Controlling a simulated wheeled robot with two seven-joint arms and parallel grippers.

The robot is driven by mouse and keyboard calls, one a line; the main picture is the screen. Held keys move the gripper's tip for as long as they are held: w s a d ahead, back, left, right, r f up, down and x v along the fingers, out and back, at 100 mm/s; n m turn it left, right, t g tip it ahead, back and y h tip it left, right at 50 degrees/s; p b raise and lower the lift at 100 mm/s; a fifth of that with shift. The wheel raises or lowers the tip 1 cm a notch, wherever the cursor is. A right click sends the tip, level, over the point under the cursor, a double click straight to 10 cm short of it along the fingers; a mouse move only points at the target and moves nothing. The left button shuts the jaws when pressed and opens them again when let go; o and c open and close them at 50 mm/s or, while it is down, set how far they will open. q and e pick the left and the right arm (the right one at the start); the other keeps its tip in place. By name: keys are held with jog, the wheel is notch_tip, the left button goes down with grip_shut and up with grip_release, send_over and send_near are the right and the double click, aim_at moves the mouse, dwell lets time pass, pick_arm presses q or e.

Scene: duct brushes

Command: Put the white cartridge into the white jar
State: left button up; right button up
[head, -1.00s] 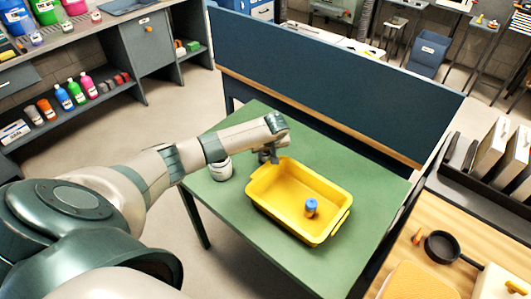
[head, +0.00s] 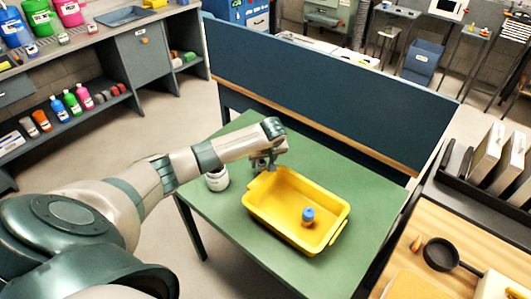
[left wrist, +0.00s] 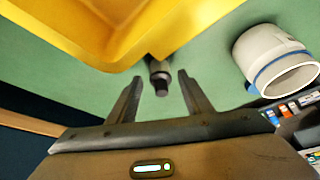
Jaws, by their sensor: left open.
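The white jar (head: 217,180) stands on the green table, left of the yellow tray. In the left wrist view the jar (left wrist: 275,60) shows a blue band and an open mouth. My left gripper (head: 263,164) is over the table between the jar and the tray's far left corner. In the left wrist view its fingers (left wrist: 162,92) are open. A small shaded grey cylinder with a dark end (left wrist: 159,76) shows between and beyond the fingertips, close beside the tray. It may be the white cartridge; its colour is unclear. The head view hides it behind the gripper. My right gripper is not in view.
The yellow tray (head: 262,212) holds a small blue-topped item (head: 308,216). A dark blue panel (head: 320,85) stands along the table's back edge. A wooden bench with a black pan (head: 440,254) is at the right. The green table's front is clear.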

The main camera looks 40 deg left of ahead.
pick_arm(q)
jog(key=b+v, duration=0.1)
jog(key=v, duration=0.8)
jog(key=shift+r, duration=0.3)
jog(key=shift+d, duration=0.1)
jog(key=shift+c, duration=0.4)
